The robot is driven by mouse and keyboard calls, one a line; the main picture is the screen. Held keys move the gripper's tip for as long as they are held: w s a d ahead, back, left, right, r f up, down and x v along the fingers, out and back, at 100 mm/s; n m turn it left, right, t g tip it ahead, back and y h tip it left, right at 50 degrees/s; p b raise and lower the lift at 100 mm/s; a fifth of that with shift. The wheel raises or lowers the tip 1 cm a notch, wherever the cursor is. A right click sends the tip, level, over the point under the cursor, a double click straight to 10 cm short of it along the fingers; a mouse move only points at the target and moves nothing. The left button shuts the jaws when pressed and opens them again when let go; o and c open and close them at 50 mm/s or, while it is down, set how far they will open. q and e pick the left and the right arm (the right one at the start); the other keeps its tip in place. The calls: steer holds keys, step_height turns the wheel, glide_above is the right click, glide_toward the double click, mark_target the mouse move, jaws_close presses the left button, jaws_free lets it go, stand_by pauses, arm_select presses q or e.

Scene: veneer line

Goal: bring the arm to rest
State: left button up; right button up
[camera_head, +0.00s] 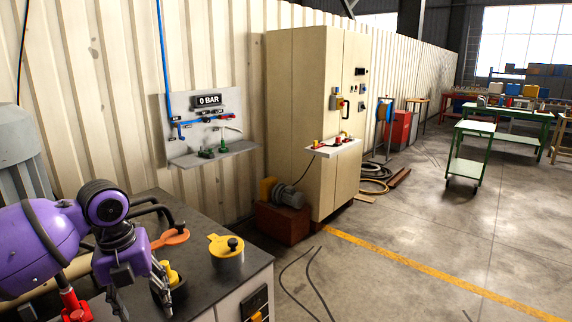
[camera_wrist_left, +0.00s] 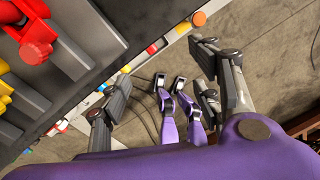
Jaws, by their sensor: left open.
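My left arm, purple, comes in at the lower left of the head view. Its gripper (camera_head: 143,292) points down over the dark-topped bench (camera_head: 205,212), next to a yellow-knobbed part (camera_head: 170,273). In the left wrist view my left gripper (camera_wrist_left: 165,85) shows its two grey fingers spread wide, with no object between their pads. Purple parts show beyond the fingers there; I cannot tell what they are. My right gripper does not show in the head view.
On the bench stand a yellow-lidded round part (camera_head: 227,250), an orange part (camera_head: 172,237) and a red part (camera_head: 74,303). A wall panel reading 0 BAR (camera_head: 212,115) and a beige cabinet (camera_head: 300,110) stand behind. The floor to the right (camera_head: 410,225) is mostly clear.

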arm_select(q)
steer(key=s+d+f+n+t+h, duration=0.1)
steer(key=s+d+f+n, duration=0.3)
steer(key=f, duration=0.6)
steer(key=s+d+f+n+t+h, duration=0.15)
steer(key=d+f+n, duration=0.3)
steer(key=f, duration=0.45)
steer(key=s+d+f+n+t+h, duration=0.1)
steer(key=s+d+f+n, duration=0.25)
steer(key=f+n, duration=0.45)
steer(key=s+a+f+n+t+y, duration=0.1)
steer(key=s+f+n+t+y, duration=0.1)
steer(key=s+f+n, duration=0.2)
steer(key=s+a+f+n+t+y, duration=0.1)
steer(key=s+f+n, duration=0.3)
steer(key=s+n, duration=0.6)
steer(key=s+t+y, duration=0.1)
steer(key=s, duration=0.4)
steer(key=shift+s+a+p, duration=0.2)
steer(key=shift+s+p, duration=0.1)
steer(key=shift+s, duration=0.05)
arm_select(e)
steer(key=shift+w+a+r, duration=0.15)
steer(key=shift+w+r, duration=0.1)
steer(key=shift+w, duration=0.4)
arm_select(q)
steer(key=shift+f+t, duration=0.1)
steer(key=shift+t, duration=0.15)
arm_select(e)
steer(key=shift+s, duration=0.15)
